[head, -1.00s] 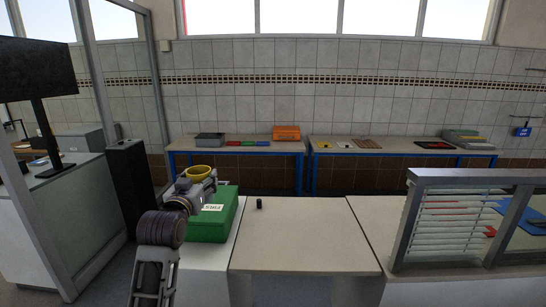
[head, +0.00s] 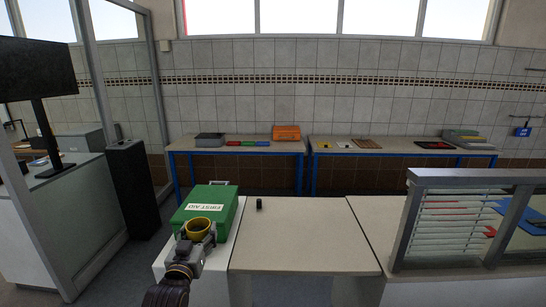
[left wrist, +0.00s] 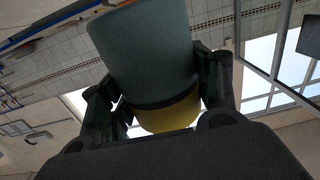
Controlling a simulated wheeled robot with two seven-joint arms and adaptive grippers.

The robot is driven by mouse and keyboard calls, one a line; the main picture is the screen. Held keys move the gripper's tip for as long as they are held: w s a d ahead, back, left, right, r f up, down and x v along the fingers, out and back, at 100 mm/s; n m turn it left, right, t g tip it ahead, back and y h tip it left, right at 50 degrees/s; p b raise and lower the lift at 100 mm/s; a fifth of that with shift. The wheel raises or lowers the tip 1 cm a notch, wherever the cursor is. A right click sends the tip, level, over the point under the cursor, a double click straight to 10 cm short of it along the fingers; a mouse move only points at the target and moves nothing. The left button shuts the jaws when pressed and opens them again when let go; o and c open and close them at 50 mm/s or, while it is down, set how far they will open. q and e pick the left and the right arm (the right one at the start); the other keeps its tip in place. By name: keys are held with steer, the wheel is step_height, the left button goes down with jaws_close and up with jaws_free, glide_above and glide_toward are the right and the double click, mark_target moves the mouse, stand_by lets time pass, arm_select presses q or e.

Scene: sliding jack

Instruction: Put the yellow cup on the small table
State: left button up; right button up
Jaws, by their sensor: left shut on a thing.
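The yellow cup (head: 200,229) is held upright in the jaws of my left gripper (head: 196,243), near the front of the green first-aid box. In the left wrist view the two fingers (left wrist: 158,98) press on either side of the cup, which shows a grey-green outer part (left wrist: 148,50), a dark band and a yellow part (left wrist: 168,117). A light-topped table (head: 290,250) stands in the centre foreground, right of the gripper. I cannot tell whether this is the small table. My right gripper is out of view.
The green first-aid box (head: 207,204) stands right behind the cup. A small dark cylinder (head: 259,204) is at the table's back left. A slatted panel in a grey frame (head: 458,220) rises at the right. The central tabletop is otherwise clear.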

arm_select(q)
steer(key=s+f, duration=0.6)
steer(key=f, duration=0.4)
steer(key=s+f, duration=0.6)
steer(key=f, duration=0.5)
steer(key=shift+w+r, duration=0.1)
stand_by(0.5)
